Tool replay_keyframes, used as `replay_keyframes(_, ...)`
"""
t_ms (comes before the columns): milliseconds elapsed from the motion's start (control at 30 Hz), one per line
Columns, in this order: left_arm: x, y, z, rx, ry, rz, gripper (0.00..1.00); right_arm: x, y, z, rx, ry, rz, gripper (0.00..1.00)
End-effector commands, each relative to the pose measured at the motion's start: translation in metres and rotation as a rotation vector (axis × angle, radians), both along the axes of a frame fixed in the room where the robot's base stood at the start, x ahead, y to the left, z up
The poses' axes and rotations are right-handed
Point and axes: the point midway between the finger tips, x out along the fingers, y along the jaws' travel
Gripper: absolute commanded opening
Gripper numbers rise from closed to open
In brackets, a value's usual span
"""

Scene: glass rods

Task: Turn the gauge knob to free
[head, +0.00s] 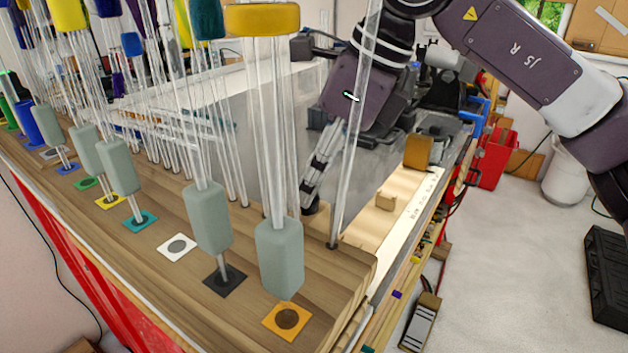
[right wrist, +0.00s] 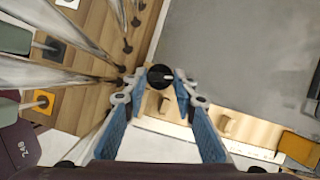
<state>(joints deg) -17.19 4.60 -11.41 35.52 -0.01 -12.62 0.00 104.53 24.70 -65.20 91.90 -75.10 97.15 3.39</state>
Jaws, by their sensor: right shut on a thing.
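The gauge knob (right wrist: 160,77) is a small dark round knob with a short white mark on its face, in the upper middle of the right wrist view. In the head view its dark body (head: 315,208) is partly hidden by the fingers at the inner edge of the wooden bench. My right gripper (head: 313,190) reaches down to it from above. In the right wrist view the two blue-sided fingers of this gripper (right wrist: 160,84) stand on either side of the knob, shut on it. I cannot read any label beside the knob. My left gripper is out of view.
Tall glass rods (head: 278,140) with grey-green grips and coloured caps stand close by on the wooden bench (head: 335,290). One clear rod (head: 353,150) rises in front of my right gripper. Small wooden blocks (right wrist: 226,124) sit on a pale ledge. A grey surface (right wrist: 245,55) lies beyond.

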Motion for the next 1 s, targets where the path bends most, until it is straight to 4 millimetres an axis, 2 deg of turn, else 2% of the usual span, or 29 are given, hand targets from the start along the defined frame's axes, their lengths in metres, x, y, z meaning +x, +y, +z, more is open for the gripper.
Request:
replay_keyframes(333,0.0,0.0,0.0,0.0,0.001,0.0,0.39,0.002,0.0,0.004,0.006,-0.008,-0.005,0.01)
replay_keyframes(367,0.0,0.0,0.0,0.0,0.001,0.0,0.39,0.001,0.0,0.004,0.006,-0.008,-0.005,0.27)
replay_keyframes(500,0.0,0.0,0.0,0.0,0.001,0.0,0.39,0.001,0.0,0.003,0.004,-0.006,-0.004,0.42)
replay_keyframes(833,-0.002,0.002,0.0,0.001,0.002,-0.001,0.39,0.0,-0.001,0.003,0.002,-0.003,-0.003,0.43)
replay_keyframes(1000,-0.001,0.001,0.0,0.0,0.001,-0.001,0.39,-0.001,-0.007,0.022,0.003,-0.006,-0.005,0.43)
